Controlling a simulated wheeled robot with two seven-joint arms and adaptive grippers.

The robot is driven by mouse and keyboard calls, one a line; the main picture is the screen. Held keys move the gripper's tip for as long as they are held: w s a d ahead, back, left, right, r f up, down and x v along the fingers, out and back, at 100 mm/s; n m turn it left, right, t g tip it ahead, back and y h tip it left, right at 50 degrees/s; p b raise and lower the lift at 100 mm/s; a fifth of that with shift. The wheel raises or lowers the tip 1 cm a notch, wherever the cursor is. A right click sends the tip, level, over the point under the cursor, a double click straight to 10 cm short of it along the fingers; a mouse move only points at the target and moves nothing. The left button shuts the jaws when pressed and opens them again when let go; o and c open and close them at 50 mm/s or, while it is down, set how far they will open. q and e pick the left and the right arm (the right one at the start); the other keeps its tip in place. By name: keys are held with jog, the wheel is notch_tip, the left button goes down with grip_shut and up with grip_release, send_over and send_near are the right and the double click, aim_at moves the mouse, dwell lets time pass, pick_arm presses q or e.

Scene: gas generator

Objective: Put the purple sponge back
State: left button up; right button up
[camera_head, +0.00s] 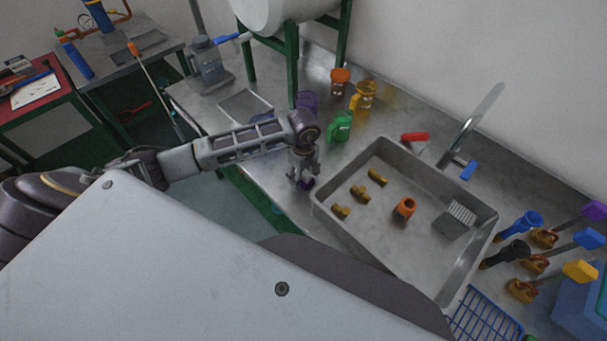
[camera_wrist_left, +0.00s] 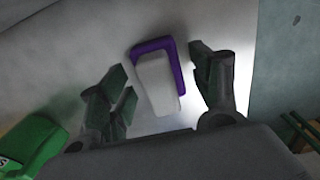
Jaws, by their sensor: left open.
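A purple and white block, which looks like the purple sponge (camera_wrist_left: 178,68), lies on the metal worktop between the fingers of my left gripper (camera_wrist_left: 163,90) in the left wrist view. The fingers are open, one on either side of it with gaps. In the head view my left gripper (camera_head: 303,174) points down near the front edge of the worktop, left of the sink. Only a small purple part of the sponge (camera_head: 307,185) shows beneath it. My right gripper is not in view.
A metal sink (camera_head: 322,200) with several small brass parts lies just right of my left gripper. A green jug (camera_head: 340,127) and other coloured jugs stand behind it. Holders with purple (camera_head: 594,210), blue and yellow heads stand at the far right, beside a blue rack (camera_head: 480,318).

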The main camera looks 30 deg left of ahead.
aim_at(304, 172)
pick_arm(q)
jog(key=shift+r, duration=0.6)
notch_tip(304, 172, up, 9)
jog(key=shift+f+b, duration=0.1)
jog(key=shift+b, duration=0.7)
notch_tip(304, 172, up, 2)
jog(key=shift+r, duration=0.1)
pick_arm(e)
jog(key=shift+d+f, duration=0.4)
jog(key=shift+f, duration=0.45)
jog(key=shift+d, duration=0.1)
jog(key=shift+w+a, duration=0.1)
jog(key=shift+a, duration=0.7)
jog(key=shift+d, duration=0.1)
